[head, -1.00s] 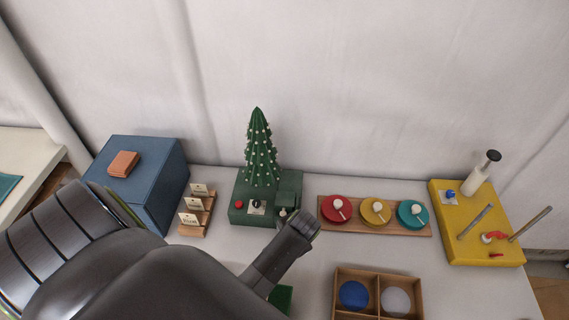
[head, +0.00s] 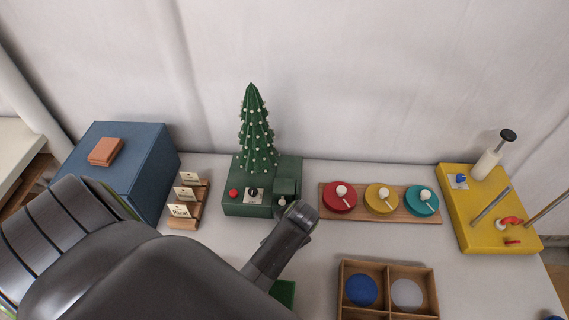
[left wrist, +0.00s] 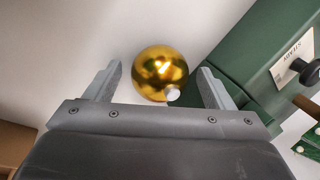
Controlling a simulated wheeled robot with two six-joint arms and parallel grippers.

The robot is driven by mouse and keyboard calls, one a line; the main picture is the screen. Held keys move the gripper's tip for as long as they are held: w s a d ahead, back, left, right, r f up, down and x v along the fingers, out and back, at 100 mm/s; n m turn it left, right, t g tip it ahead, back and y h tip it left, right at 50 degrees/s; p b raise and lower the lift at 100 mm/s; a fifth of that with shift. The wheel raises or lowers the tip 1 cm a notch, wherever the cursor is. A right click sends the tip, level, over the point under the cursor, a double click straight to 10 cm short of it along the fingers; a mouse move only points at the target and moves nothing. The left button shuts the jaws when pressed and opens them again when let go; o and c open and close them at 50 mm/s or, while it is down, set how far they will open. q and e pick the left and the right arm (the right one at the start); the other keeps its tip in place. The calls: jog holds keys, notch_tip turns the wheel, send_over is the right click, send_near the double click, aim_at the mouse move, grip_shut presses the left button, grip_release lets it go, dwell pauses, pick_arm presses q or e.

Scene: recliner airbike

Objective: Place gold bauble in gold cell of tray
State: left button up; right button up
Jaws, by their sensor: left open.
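The gold bauble (left wrist: 160,73) is a shiny ball with a small white spot at its lower edge, in the left wrist view. My left gripper (left wrist: 161,86) is open, one finger on each side of the bauble, with a gap visible on both sides. In the head view my left arm reaches in from the left and the bauble cannot be seen. The wooden tray (head: 383,266) is at the bottom, with a blue disc (head: 361,289) and a silver-grey disc (head: 407,293) in two cells. No gold cell shows. My right gripper is not in view.
A green machine with a tree (head: 258,140) stands behind my left arm. Left are a card rack (head: 188,200) and a blue box (head: 120,170). Right are a board (head: 360,213) with red, yellow and teal discs and a yellow base with rods (head: 490,225). A green block (head: 283,292) is beside my arm.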

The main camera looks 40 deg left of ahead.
pick_arm(q)
jog(key=c, duration=1.1)
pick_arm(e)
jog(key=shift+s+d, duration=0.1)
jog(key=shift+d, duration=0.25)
pick_arm(q)
notch_tip(320, 180, up, 9)
jog(key=shift+f, duration=0.1)
jog(key=shift+b, duration=0.35)
jog(key=shift+f+b, duration=0.55)
jog(key=shift+b, duration=0.2)
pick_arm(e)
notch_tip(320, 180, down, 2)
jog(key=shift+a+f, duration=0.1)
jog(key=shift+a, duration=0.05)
